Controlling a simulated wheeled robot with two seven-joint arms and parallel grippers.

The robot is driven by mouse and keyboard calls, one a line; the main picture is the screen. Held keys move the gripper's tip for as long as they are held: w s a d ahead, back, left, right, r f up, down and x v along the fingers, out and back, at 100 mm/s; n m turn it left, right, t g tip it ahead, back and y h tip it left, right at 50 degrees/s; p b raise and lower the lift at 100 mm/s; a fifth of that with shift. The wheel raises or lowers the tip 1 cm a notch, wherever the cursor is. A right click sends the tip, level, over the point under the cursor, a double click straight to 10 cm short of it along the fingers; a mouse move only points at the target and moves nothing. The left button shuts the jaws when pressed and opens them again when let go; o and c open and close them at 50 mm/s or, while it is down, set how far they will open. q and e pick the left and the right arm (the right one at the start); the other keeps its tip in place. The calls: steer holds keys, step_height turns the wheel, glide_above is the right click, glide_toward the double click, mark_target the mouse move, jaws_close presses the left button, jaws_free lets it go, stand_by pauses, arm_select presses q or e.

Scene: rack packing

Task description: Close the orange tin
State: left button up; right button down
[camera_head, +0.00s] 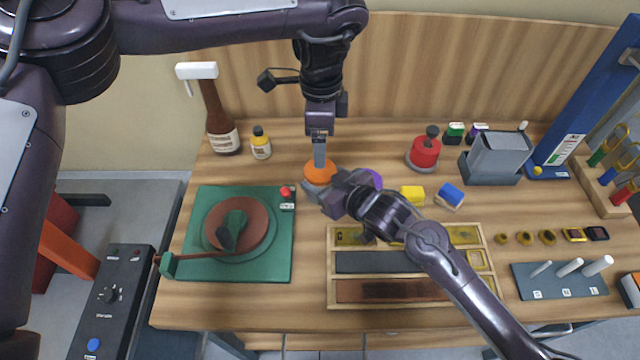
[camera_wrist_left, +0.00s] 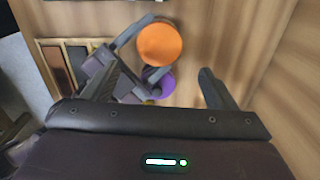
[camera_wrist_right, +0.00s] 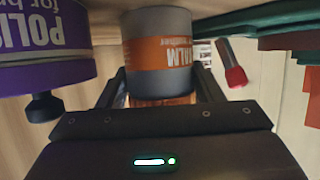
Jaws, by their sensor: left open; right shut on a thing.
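The orange tin is a grey can with an orange label band reading "BALM" in the right wrist view (camera_wrist_right: 160,55). It stands on the table, and its round orange lid shows in the head view (camera_head: 319,170) and left wrist view (camera_wrist_left: 160,45). The lid sits at the tin's top; I cannot tell whether it is fully seated. My right gripper (camera_wrist_right: 160,92) is shut around the tin, one finger on each side. My left gripper (camera_wrist_left: 158,88) is open above the lid, pointing down, with nothing between its fingers.
A purple polish tin (camera_wrist_right: 45,45) stands close to the orange tin. A green base with a brown disc (camera_head: 195,255) lies at left, with a small red-topped item (camera_head: 286,192) at its corner. A wooden tray (camera_head: 332,270) lies in front. Bottles (camera_head: 261,145) stand behind left.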

mark_target(320, 183)
arm_select(q)
steer(key=m, duration=0.8)
steer(key=shift+r, duration=0.25)
steer(key=shift+f, duration=0.1)
steer(key=shift+f, duration=3.95)
steer(key=shift+c, duration=0.2)
steer(key=c, duration=1)
steer(key=shift+o, duration=0.2)
steer(key=shift+m, duration=1.8)
